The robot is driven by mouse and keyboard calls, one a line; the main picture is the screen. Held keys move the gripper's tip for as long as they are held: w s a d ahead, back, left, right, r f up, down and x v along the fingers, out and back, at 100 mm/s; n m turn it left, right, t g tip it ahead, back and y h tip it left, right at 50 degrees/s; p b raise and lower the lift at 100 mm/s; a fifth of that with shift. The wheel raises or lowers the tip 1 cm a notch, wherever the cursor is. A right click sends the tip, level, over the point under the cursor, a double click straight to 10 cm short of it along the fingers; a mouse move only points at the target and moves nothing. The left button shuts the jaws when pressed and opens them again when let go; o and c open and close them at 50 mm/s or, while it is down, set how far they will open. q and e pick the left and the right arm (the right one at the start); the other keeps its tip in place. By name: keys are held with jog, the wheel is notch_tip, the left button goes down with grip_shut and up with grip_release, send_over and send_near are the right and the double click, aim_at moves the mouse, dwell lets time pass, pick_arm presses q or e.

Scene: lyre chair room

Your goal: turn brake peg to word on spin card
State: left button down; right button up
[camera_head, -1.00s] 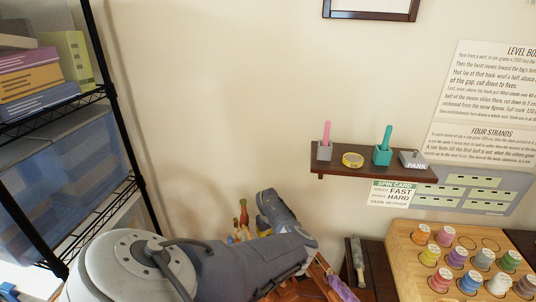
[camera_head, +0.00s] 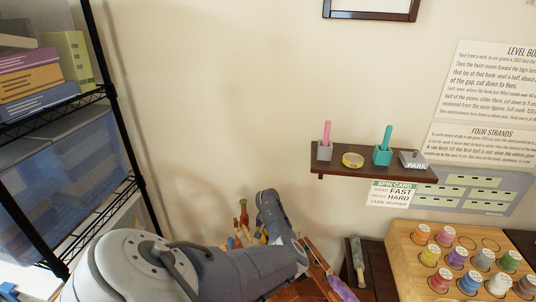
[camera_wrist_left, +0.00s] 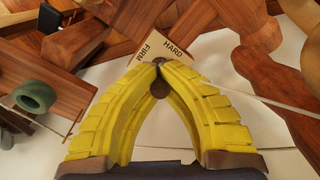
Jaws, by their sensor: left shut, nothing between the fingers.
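The spin card (camera_head: 393,194) hangs under the wall shelf; its large words read FAST and HARD, and the small print is hard to read. In the left wrist view a pale dial label (camera_wrist_left: 168,50) reads HARD and FIRM. A dark round wooden knob (camera_wrist_left: 160,89), perhaps the brake peg, shows behind the gap between my fingers. My left gripper (camera_wrist_left: 160,63) has yellow fingers with their tips together over the label's lower edge, partly covering it. I cannot tell whether they touch the peg. In the head view my left arm mostly hides that gripper. My right gripper is not in view.
Brown wooden parts surround the fingers, with a green ring (camera_wrist_left: 34,97) at left. A shelf (camera_head: 370,167) holds cups and a PARK block. A spool board (camera_head: 405,265) stands at right. A wire rack (camera_head: 110,100) stands at left.

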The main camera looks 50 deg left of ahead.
pick_arm(q)
jog(key=shift+s+d+f+m, duration=0.1)
jog(key=shift+d+f+m, duration=0.1)
jog(key=shift+m, duration=0.5)
jog(key=c, duration=1.3)
grip_release()
jog(key=shift+a+r, duration=0.1)
jog(key=shift+r, duration=0.05)
jog(key=shift+r, duration=0.15)
notch_tip(320, 180, up, 12)
jog(key=shift+f, duration=0.15)
